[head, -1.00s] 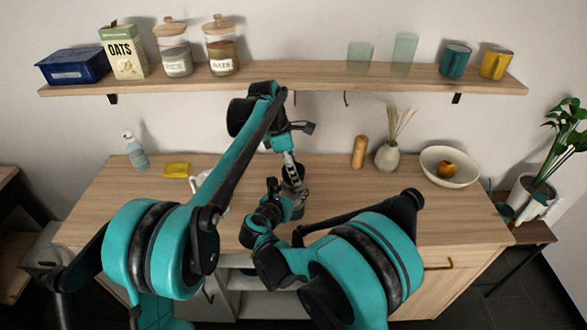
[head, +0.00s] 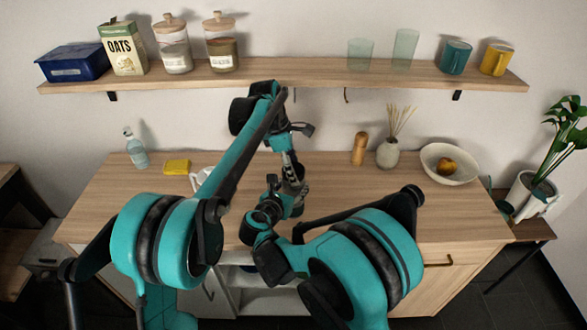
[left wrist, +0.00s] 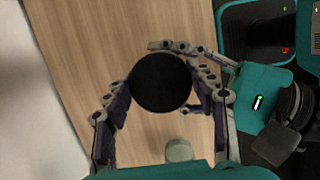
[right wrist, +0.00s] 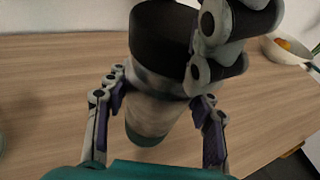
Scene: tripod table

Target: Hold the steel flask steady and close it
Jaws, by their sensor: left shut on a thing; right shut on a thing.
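The steel flask (right wrist: 150,112) stands on the table, with a silvery body and a teal base in the right wrist view. Its black lid (right wrist: 160,36) sits at the flask's top; whether it is fully seated I cannot tell. The lid's round top also shows in the left wrist view (left wrist: 160,82). My left gripper (left wrist: 172,62) is shut on the lid from above. Its fingers partly cover the lid in the right wrist view. My right gripper (right wrist: 160,92) is shut on the flask's body from the side. In the head view, my arms and grippers mostly hide the flask.
A pale round object (left wrist: 179,150) is beside the flask in the left wrist view. A soap bottle (head: 136,150), yellow sponge (head: 177,167), and partly hidden white mug (head: 204,180) are left. A wooden mill (head: 359,150), reed vase (head: 388,154) and bowl (head: 450,178) are right. A shelf (head: 290,83) hangs above.

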